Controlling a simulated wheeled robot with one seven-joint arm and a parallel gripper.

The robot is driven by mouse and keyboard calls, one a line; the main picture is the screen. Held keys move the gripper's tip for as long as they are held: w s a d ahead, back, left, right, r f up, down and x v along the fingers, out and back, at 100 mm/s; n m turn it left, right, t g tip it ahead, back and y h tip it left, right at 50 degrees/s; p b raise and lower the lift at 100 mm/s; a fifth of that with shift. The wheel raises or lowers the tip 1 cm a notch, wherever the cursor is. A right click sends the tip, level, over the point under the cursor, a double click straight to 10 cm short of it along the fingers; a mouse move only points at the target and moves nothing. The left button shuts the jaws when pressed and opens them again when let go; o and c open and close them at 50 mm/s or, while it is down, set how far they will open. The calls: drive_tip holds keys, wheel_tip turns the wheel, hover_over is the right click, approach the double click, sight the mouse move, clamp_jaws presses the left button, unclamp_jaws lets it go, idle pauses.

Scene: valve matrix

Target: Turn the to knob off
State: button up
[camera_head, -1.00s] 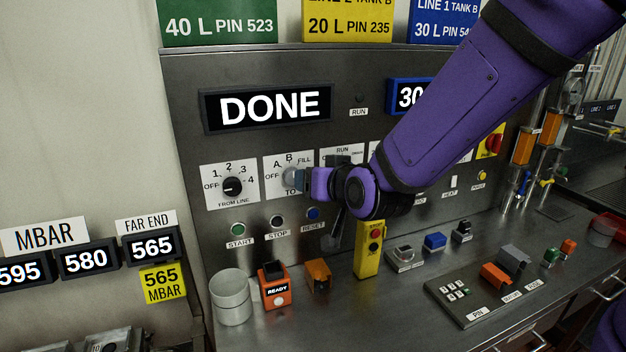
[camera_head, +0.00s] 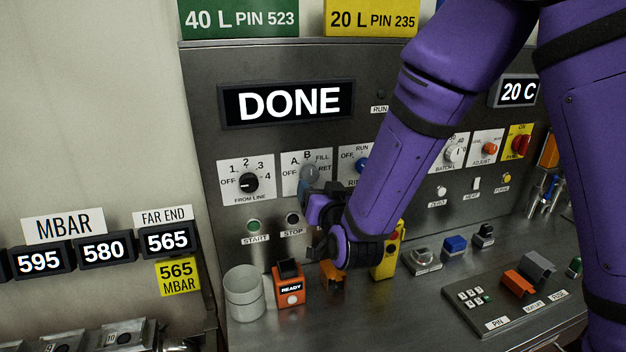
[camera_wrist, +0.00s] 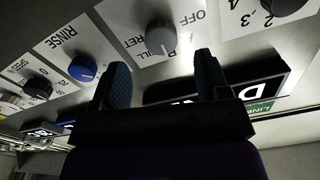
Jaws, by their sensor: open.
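The TO knob (camera_head: 309,174) is a grey round knob on a white plate marked OFF, A, B, FILL and RET in the head view. It also shows in the wrist view (camera_wrist: 160,37), upside down, with a light pointer mark on the side facing my gripper, near the FILL lettering. My gripper (camera_head: 313,194) is just in front of the lower part of the plate, and the arm hides the TO label. In the wrist view my gripper (camera_wrist: 162,72) is open, its two fingers apart and empty. The knob lies beyond the fingertips, roughly centred between them.
The FROM LINE knob (camera_head: 248,183) is left of the TO plate and the blue RINSE knob (camera_head: 361,165) right of it. Below are the START button (camera_head: 254,225), STOP button (camera_head: 292,218), a grey cup (camera_head: 243,295) and the orange READY box (camera_head: 289,287).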

sight(311, 178)
drive_tip(key=shift+x, duration=2.8)
drive_tip(key=c, duration=0.9)
